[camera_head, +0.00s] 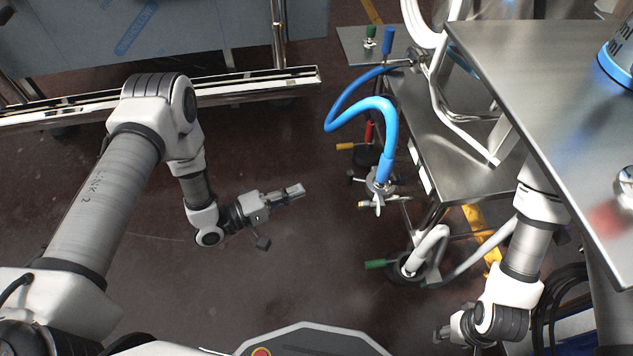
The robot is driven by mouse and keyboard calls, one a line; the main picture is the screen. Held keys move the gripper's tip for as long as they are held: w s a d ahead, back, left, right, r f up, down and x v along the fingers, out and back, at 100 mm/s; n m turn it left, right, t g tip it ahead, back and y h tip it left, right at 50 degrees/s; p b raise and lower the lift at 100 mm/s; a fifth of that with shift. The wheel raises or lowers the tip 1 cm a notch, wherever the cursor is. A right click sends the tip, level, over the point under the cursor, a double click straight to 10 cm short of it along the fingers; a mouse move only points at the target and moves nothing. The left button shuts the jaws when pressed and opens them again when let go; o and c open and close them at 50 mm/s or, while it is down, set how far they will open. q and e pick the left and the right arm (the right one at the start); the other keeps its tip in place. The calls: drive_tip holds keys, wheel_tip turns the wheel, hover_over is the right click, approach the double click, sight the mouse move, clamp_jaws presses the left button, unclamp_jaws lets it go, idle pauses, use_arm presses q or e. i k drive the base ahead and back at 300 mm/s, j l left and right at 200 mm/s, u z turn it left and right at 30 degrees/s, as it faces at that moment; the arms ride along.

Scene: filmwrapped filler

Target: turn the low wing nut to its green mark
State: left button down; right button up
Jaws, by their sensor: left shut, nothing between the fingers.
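A small silver wing nut (379,203) sits at the lower end of the blue hose (377,135), beside the steel filler frame. I cannot tell for certain that it is the low one, and no green mark can be made out on it. My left gripper (297,190) is shut and empty, to the left of the wing nut and apart from it, pointing right. My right gripper (443,335) is low in the picture, partly hidden by its own arm; its fingers are too unclear to read.
A green-handled valve (378,264) sits below the hose end; yellow (345,146) and red handles are further back. A steel table (560,80) overhangs the right side. A chrome rail (250,84) runs at the upper left. The floor around my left gripper is clear.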

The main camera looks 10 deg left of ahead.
sight(363, 204)
drive_tip(key=k+j, duration=0.2)
drive_tip(key=j, duration=0.2)
drive_tip(key=k+j, duration=0.2)
drive_tip(key=j, duration=0.2)
drive_tip(key=k+j, duration=0.2)
drive_tip(key=j, duration=0.2)
